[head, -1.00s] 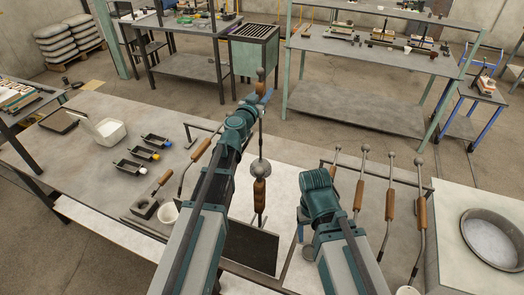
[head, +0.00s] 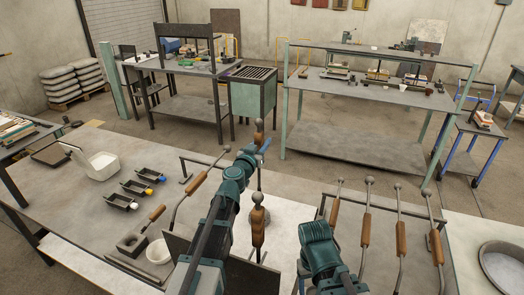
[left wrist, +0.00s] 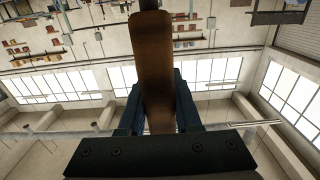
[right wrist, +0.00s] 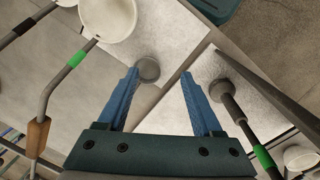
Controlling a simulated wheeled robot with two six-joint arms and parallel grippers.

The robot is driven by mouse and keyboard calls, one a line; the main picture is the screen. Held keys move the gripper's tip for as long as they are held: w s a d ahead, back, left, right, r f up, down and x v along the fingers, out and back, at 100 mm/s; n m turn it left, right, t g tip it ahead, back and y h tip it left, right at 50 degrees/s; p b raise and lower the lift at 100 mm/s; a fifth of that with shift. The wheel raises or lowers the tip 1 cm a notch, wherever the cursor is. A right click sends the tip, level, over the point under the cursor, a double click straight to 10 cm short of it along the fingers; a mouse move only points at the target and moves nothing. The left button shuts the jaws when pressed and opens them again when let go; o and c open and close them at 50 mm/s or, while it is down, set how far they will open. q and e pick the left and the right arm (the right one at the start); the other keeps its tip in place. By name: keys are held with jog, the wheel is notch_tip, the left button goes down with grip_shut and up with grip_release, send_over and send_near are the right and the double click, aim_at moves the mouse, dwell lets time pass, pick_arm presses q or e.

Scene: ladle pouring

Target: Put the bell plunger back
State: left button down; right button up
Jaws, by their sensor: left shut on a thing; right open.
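My left gripper (head: 264,146) is shut on a brown wooden handle (left wrist: 153,45), which stands upright between its fingers. Above it shows a small ball end (head: 259,125), and a thin grey shaft (head: 259,180) runs down below it. The shaft leads to a grey rounded piece (head: 257,198) with a second wooden handle (head: 258,232) below; I cannot tell which tool these belong to. Several ball-ended tools with wooden handles (head: 365,228) hang on the rack at right. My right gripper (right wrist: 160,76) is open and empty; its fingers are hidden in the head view.
A dark panel (head: 215,265) stands at the table's front. A white cup (head: 158,252), small black trays (head: 135,188) and a white container (head: 103,166) lie at left. A round pan (head: 503,264) sits at far right. The right wrist view shows white bowls (right wrist: 107,18) and green-banded rods (right wrist: 264,157).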

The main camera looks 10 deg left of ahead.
pick_arm(q)
jog(key=shift+f, duration=0.35)
pick_arm(e)
jog(key=shift+f, duration=0.35)
pick_arm(q)
jog(key=shift+f, duration=0.1)
pick_arm(e)
jog(key=shift+f, duration=0.15)
pick_arm(q)
jog(key=c, duration=0.6)
grip_release()
jog(key=shift+r, duration=0.2)
jog(key=s+a, duration=0.2)
jog(key=s, duration=1)
jog(key=shift+a, duration=0.15)
jog(key=shift+w, duration=0.1)
pick_arm(e)
jog(key=shift+r, duration=0.2)
